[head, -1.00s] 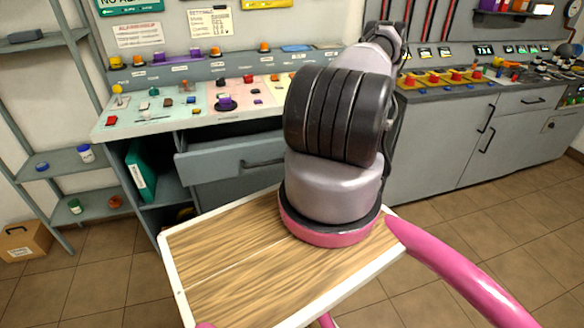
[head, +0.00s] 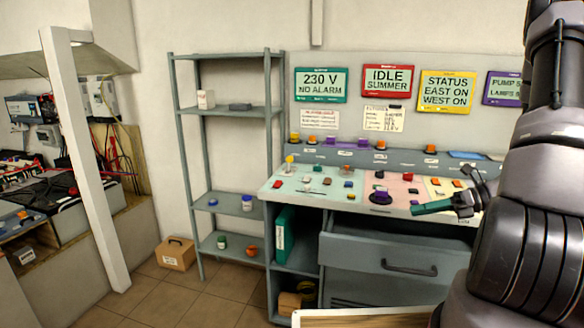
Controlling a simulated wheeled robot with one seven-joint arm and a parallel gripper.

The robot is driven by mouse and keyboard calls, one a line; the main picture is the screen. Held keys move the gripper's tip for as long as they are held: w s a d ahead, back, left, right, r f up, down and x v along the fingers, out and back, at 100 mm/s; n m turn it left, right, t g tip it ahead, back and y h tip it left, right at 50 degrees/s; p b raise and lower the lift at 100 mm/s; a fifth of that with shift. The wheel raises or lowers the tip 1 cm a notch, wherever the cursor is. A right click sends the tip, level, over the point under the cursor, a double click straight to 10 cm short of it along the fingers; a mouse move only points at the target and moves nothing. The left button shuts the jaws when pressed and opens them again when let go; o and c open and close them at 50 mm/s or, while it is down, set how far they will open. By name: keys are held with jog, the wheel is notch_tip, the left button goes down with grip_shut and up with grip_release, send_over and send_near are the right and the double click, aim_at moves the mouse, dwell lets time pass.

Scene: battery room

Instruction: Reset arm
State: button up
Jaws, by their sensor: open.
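My arm (head: 530,190) fills the right edge of the head view, upright and close to the camera. My gripper (head: 460,203) shows small and partly side-on at the arm's left, over the right part of the console desk (head: 305,200). It is open. A dark green bar (head: 432,207) shows at its left end; I cannot tell whether it is a finger or something behind. I see nothing clearly held.
A grey drawer (head: 390,262) stands pulled out under the desk. A grey shelf rack (head: 225,112) stands left of it, with a cardboard box (head: 176,254) on the floor. A white post (head: 85,160) and a battery bench are farther left. Floor before the rack is clear.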

jog(key=s+a+r+n+t+h, duration=0.1)
jog(key=s+a+r+n+h, duration=0.2)
jog(key=r+n, duration=0.5)
jog(key=s+a+r+n+t+h, duration=0.1)
jog(key=s+a+r+n+h, duration=0.2)
jog(key=r+n, duration=0.6)
jog(key=s+a+r+n+t+h, duration=0.1)
jog(key=s+a+r+n+h, duration=0.2)
jog(key=s+r+n+h, duration=0.2)
notch_tip(320, 180, up, 6)
jog(key=s+n, duration=0.1)
jog(key=n, duration=0.2)
jog(key=shift+s+a+r+n, duration=0.2)
jog(key=shift+s+a+n, duration=0.15)
jog(key=shift+n, duration=0.05)
